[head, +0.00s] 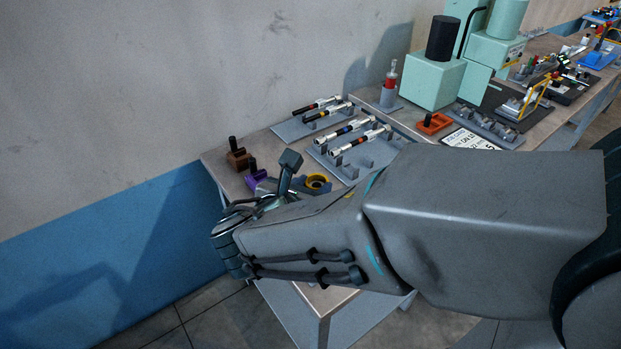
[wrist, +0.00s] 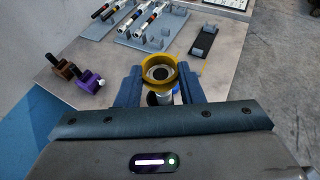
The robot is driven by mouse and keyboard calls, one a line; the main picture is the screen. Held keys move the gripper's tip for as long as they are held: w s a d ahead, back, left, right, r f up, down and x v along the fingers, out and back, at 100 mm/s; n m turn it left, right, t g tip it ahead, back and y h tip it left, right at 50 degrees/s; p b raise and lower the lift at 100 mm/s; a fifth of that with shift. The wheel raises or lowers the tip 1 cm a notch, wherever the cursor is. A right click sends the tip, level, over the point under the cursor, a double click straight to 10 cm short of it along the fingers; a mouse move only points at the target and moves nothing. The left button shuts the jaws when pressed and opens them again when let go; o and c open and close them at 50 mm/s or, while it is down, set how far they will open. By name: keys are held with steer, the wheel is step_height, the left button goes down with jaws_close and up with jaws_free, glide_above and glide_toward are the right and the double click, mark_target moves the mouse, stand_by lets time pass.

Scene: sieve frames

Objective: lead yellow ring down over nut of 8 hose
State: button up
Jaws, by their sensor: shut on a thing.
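My gripper (wrist: 159,72) is shut on the yellow ring (wrist: 160,86), with one blue finger on each side of it. The ring also shows in the head view (head: 309,182), partly behind my arm. Through its opening I see a round grey rim with a dark centre (wrist: 158,73), which looks like a hose nut end. I cannot tell whether the ring is around it or above it. A pale cylindrical part shows below the ring between the fingers. The number 8 is not readable in either view.
Grey racks (head: 372,152) with several black and silver hoses lie behind the ring. A brown block (head: 238,159) and a purple block (head: 255,179) stand at the left table edge. An orange tray (head: 433,124) and green machine (head: 433,80) are farther right.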

steer(key=shift+f+b, duration=0.55)
steer(key=shift+f, duration=0.15)
steer(key=shift+f, duration=0.1)
steer(key=o, duration=1)
steer(key=shift+o, duration=0.2)
steer(key=b+v, duration=0.1)
steer(key=v, duration=1.3)
steer(key=shift+b, duration=0.3)
steer(key=shift+f, duration=0.15)
